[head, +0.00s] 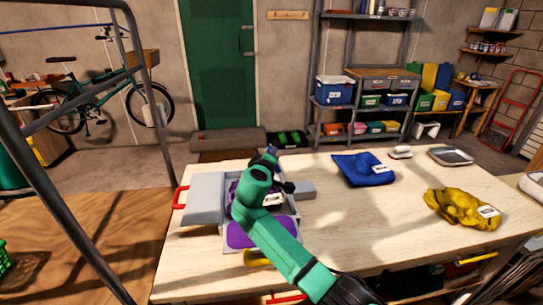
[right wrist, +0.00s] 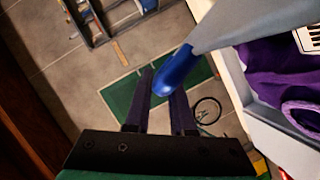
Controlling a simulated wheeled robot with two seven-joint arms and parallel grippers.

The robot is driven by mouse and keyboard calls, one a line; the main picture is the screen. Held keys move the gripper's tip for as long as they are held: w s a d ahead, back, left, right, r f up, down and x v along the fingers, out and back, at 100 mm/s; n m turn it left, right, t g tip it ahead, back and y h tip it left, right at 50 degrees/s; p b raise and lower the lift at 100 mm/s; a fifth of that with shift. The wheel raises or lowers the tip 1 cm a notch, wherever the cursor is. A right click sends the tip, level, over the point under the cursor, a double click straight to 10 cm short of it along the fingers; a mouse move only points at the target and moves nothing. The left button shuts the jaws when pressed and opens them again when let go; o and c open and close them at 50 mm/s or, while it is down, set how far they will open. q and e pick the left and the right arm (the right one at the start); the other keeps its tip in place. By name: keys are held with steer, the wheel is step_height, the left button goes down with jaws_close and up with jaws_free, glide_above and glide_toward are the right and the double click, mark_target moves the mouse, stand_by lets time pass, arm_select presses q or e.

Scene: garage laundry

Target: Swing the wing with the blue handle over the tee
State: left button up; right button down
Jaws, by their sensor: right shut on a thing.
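A grey folding board (head: 205,188) lies on the table, with a red handle (head: 180,198) on its left wing and a yellow handle (head: 256,258) at the front. The purple tee (head: 248,233) lies on it, partly hidden by my green right arm; its sleeve and a label also show in the right wrist view (right wrist: 262,75). My right gripper (head: 270,156) is at the board's far side, shut on the blue handle (right wrist: 176,72). A grey wing (right wrist: 235,22) runs from that handle; its exact tilt is hard to tell. My left gripper is out of view.
A blue cloth (head: 362,169), a yellow cloth (head: 463,208) and a grey object (head: 450,156) lie on the right of the table (head: 365,235). The table between board and yellow cloth is clear. A metal frame (head: 60,150) stands at left.

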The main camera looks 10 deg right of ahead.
steer(key=c, duration=0.8)
jaws_free()
steer(key=shift+d+f, duration=0.1)
steer(key=shift+o, duration=0.2)
steer(key=shift+s+a, duration=0.3)
steer(key=shift+s, duration=0.15)
steer(key=b+v, duration=0.2)
steer(key=v, duration=1.1)
steer(key=shift+s+r, duration=0.2)
steer(key=shift+r, duration=0.05)
